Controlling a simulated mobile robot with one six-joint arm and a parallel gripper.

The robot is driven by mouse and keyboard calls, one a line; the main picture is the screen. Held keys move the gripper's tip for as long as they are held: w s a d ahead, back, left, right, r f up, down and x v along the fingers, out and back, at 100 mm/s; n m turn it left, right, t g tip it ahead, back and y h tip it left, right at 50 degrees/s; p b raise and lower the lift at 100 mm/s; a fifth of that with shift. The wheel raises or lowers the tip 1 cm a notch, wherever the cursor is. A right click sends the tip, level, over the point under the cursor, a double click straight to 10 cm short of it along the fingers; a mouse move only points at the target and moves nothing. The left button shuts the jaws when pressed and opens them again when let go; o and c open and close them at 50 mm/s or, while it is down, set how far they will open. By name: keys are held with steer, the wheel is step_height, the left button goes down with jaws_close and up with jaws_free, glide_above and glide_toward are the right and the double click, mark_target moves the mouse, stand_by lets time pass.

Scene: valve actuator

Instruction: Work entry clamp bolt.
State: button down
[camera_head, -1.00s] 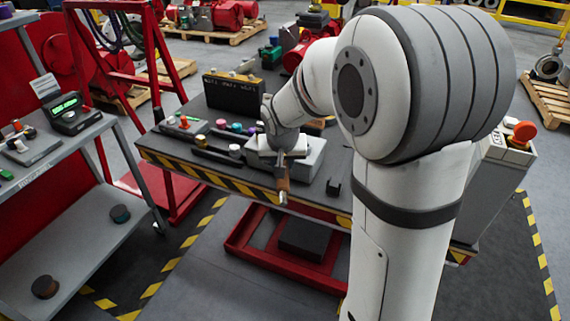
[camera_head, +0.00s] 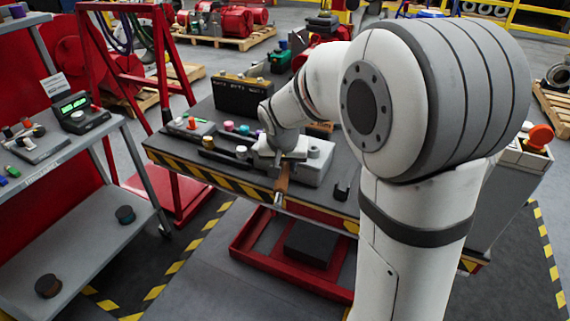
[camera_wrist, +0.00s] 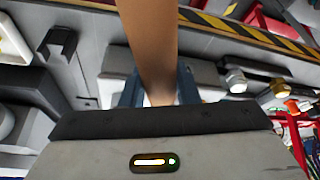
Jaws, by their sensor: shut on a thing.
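My gripper (camera_head: 284,160) is over the front part of the workbench, shut on a brown-handled tool (camera_head: 281,187). The tool's handle (camera_wrist: 149,40) fills the upper middle of the wrist view, between two blue-grey fingers (camera_wrist: 158,88). In the head view the tool's metal end points down past the bench's front edge. A light grey block-shaped housing (camera_head: 316,166) sits on the bench directly beside and partly behind my gripper. I cannot make out the entry clamp bolt; my gripper and the tool hide part of the housing.
The bench (camera_head: 225,172) has a striped front edge. A dark box (camera_head: 243,97) stands at its back, with coloured knobs and small parts to the left of my gripper. A small black holder (camera_head: 341,192) is right of the housing. A grey shelf cart (camera_head: 70,240) stands at left.

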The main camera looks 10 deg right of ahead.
steer(key=shift+w+a+b, duration=0.1)
steer(key=shift+a+b, duration=0.1)
steer(key=shift+b, duration=0.1)
steer(key=shift+w+a+r+m+h+b, duration=0.1)
steer(key=shift+w+a+m+h+b, duration=0.1)
steer(key=shift+a+m+b, duration=0.3)
steer(key=shift+w+a+m+h+b, duration=0.15)
steer(key=shift+a+m+b, duration=0.2)
steer(key=shift+m+b, duration=0.2)
steer(key=shift+a, duration=0.1)
steer(key=shift+w+a+m+g+h+b, duration=0.4)
steer(key=shift+w+a+m+b, duration=0.25)
steer(key=shift+a+m, duration=0.35)
stand_by(0.4)
steer(key=shift+r, duration=0.15)
